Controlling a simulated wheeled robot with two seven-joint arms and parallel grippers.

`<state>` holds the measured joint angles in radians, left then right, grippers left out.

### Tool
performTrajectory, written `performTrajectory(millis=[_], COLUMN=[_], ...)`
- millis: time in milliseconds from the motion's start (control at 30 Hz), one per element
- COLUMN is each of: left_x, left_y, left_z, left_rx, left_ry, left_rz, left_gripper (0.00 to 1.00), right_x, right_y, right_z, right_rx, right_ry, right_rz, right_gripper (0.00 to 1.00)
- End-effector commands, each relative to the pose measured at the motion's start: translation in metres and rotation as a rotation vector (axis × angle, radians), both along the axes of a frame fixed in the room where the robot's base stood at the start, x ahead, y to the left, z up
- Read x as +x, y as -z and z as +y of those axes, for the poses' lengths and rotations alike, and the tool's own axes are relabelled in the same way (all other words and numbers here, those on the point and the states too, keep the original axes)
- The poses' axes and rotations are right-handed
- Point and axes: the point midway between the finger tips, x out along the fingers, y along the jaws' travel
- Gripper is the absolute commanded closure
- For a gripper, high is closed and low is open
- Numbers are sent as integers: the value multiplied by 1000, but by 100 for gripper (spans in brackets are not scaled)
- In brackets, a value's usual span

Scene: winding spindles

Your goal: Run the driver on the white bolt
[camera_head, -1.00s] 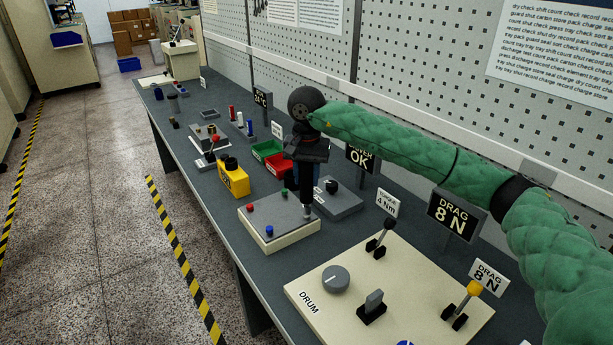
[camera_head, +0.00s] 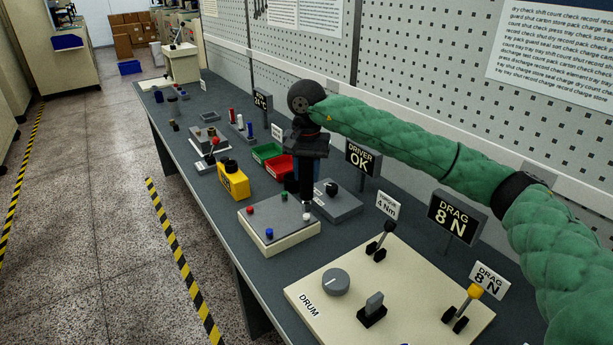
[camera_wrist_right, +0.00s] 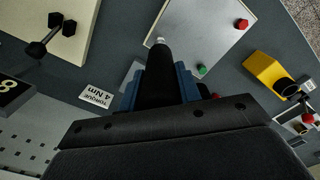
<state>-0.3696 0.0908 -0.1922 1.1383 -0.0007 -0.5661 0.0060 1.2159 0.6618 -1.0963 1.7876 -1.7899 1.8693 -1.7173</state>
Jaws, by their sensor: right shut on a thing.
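My right gripper (camera_head: 305,163) points down over the plate with coloured bolts (camera_head: 268,240). It is shut on the black driver (camera_head: 307,189), which hangs about upright between the blue fingers in the right wrist view (camera_wrist_right: 160,80). The white bolt (camera_head: 307,216) stands at the plate's right corner, just below the driver's tip. In the right wrist view the white bolt (camera_wrist_right: 160,41) shows at the far end of the driver. A small gap seems to lie between tip and bolt. Red (camera_head: 250,211), green (camera_head: 284,196) and blue (camera_head: 269,232) bolts stand on the same plate. My left gripper is out of view.
A grey box with a black knob (camera_head: 338,203) stands right behind the plate. The "DRIVER OK" sign (camera_head: 361,159) is beyond it. A yellow block (camera_head: 233,181) and red (camera_head: 279,169) and green (camera_head: 266,152) bins stand farther back. The cream drum panel (camera_head: 330,312) is in front.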

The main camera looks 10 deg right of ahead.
Motion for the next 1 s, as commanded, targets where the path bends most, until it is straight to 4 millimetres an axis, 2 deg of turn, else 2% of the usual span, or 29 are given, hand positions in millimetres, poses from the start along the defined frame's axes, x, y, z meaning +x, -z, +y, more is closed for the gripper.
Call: performTrajectory(millis=[700, 1000], left_x=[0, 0], left_y=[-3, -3], left_z=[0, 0], left_rx=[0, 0], left_ry=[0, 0], left_rz=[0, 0], left_gripper=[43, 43], right_x=[0, 0], right_y=[-46, -49], right_z=[0, 0], right_rx=[1, 1], right_ry=[0, 0], right_rz=[-2, -2], right_gripper=[98, 98])
